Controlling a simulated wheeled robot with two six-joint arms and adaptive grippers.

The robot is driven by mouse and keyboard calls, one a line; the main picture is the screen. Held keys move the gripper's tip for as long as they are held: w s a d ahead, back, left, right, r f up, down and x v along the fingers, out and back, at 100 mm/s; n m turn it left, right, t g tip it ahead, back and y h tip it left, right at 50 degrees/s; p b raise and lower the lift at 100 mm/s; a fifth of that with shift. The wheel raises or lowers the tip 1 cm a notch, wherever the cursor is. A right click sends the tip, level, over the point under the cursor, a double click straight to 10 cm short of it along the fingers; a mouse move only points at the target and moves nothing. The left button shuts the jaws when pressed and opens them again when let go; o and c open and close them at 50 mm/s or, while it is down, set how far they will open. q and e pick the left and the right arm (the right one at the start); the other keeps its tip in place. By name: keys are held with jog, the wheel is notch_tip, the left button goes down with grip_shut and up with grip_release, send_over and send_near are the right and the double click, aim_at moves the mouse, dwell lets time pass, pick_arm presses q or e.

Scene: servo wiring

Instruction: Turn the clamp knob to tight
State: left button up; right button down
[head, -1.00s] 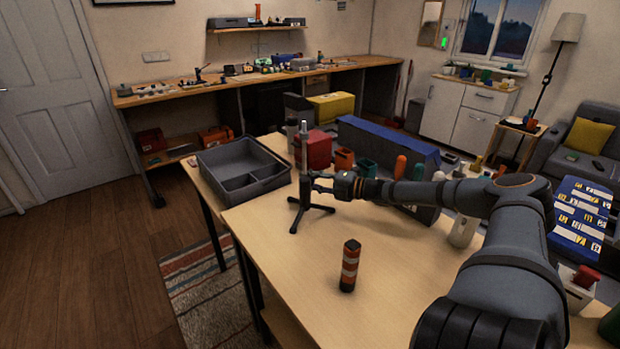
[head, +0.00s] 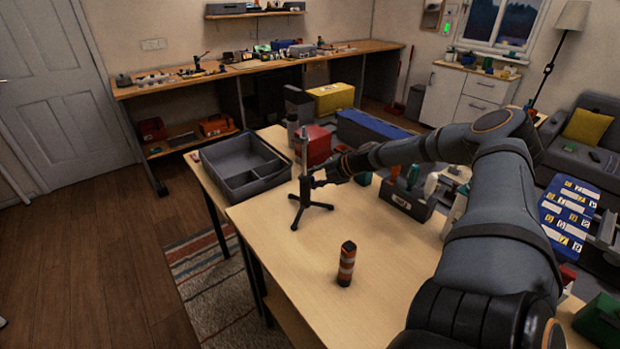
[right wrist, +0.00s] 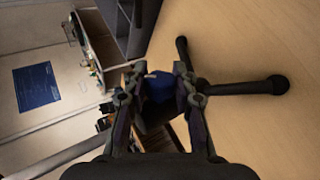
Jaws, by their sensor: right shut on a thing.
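A dark stand (head: 305,190) with a thin grey upright post and a three-legged base stands on the wooden table. My right gripper (head: 317,180) is at the stand's right side, low on the post. In the right wrist view, my right gripper (right wrist: 158,78) is shut on a small dark blue knob (right wrist: 158,90), the clamp knob, which is partly hidden by the fingers. Legs of the stand's base (right wrist: 245,87) show to the right of the fingers. Any mark on the knob is too small to read. My left gripper is not in view.
A grey compartment tray (head: 245,185) is left of the stand. A red box (head: 315,147) is behind it. An orange-and-black striped cylinder (head: 346,264) stands in front. A tool holder (head: 405,203) is to the right. The table's front left is clear.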

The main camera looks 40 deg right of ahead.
dwell(0.3)
jog(key=c, duration=1)
grip_release()
jog(key=shift+c, duration=0.2)
